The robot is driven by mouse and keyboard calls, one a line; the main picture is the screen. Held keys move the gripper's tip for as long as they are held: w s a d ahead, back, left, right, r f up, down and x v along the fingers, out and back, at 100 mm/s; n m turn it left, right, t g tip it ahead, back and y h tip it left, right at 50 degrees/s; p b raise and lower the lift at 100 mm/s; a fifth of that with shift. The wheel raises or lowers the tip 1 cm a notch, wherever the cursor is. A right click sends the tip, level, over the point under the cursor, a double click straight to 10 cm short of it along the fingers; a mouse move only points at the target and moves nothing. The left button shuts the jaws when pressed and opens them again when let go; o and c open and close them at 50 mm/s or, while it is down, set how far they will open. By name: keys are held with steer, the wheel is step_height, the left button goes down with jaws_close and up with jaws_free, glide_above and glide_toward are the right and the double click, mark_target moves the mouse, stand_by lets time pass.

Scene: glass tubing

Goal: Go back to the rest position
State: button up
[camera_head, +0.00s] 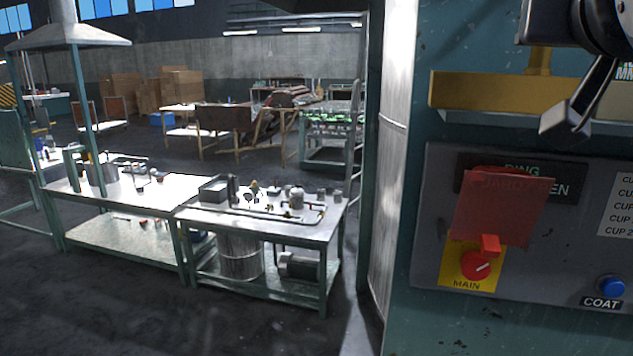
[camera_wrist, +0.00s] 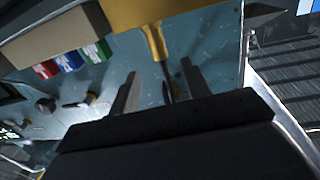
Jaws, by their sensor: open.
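My gripper (camera_head: 570,118) is at the top right of the head view, in front of a yellow bar (camera_head: 480,92) on a teal machine. Only part of it shows there, with one finger pointing down and left. In the wrist view the gripper (camera_wrist: 160,78) has its two fingers spread apart. A yellow stem (camera_wrist: 156,42) and a thin dark rod show in the gap between them; I cannot tell how far behind they lie. I see nothing held.
The machine's panel carries a red MAIN switch (camera_head: 476,265), a translucent red flap (camera_head: 503,208) and a blue COAT button (camera_head: 611,286). A workbench (camera_head: 262,228) with small parts stands to the left. Dark floor (camera_head: 110,310) lies clear in front of the benches.

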steer(key=p+x, duration=0.3)
steer(key=x, duration=0.6)
steer(key=shift+w, duration=0.1)
step_height(320, 180, up, 10)
steer(key=p, duration=0.8)
steer(key=shift+p, duration=0.35)
steer(key=shift+w+d+f, duration=0.1)
steer(key=shift+w, duration=0.05)
